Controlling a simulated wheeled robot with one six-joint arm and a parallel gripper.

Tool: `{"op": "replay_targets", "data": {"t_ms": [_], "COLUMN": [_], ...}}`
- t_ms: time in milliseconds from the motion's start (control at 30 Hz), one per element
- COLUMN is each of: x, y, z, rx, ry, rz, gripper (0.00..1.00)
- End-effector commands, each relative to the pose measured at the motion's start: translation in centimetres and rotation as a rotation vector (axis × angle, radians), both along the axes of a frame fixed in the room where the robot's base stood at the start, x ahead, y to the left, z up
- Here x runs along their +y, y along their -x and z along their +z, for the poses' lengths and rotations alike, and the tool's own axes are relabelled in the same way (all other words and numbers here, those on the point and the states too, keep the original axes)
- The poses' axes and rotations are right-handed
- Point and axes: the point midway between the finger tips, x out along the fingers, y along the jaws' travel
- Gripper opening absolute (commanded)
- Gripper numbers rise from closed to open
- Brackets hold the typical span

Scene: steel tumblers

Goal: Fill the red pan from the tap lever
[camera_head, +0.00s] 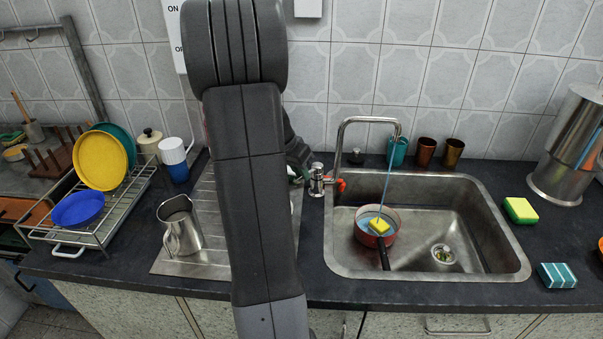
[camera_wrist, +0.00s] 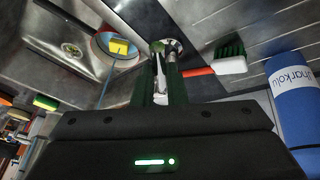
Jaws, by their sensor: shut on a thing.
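The red pan (camera_head: 366,239) stands in the left part of the sink, its dark handle toward the front. It holds blue water and a yellow sponge (camera_head: 379,226); it also shows in the wrist view (camera_wrist: 102,41). A blue stream runs from the spout of the steel tap (camera_head: 341,143) into the pan. My gripper (camera_wrist: 162,62) is shut on the tap lever (camera_wrist: 160,73) beside the tap's base.
A red-handled brush (camera_wrist: 228,66) lies close to the gripper. A blue-and-white bottle (camera_wrist: 292,98) is near it. A steel pitcher (camera_head: 180,228) stands on the drainboard. Several cups, including a teal one (camera_head: 398,151), stand behind the sink (camera_head: 475,225). A sponge (camera_head: 520,210) lies right.

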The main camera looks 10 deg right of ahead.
Motion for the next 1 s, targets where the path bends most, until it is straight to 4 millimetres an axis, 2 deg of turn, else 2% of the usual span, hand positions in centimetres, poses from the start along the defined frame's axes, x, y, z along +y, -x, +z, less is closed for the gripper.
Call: {"op": "replay_targets", "data": {"t_ms": [33, 67, 133, 167, 433, 567, 667, 1000], "x": [0.0, 0.0, 0.0, 0.0, 0.0, 0.4, 1.0, 3.9], "y": [0.0, 0.0, 0.0, 0.0, 0.0, 0.1, 0.3, 1.6], "z": [0.1, 0.1, 0.1, 0.1, 0.1, 1.0, 2.6, 9.5], "rx": [-0.001, -0.001, -0.001, -0.001, -0.001, -0.004, -0.006, -0.005], "ry": [0.000, 0.000, 0.000, 0.000, 0.000, 0.000, 0.001, -0.001], "rz": [0.001, 0.001, 0.001, 0.001, 0.001, 0.004, 0.004, 0.003], "gripper": [0.00, 0.18, 0.32, 0.34, 0.34, 0.34, 0.34, 0.34]}}
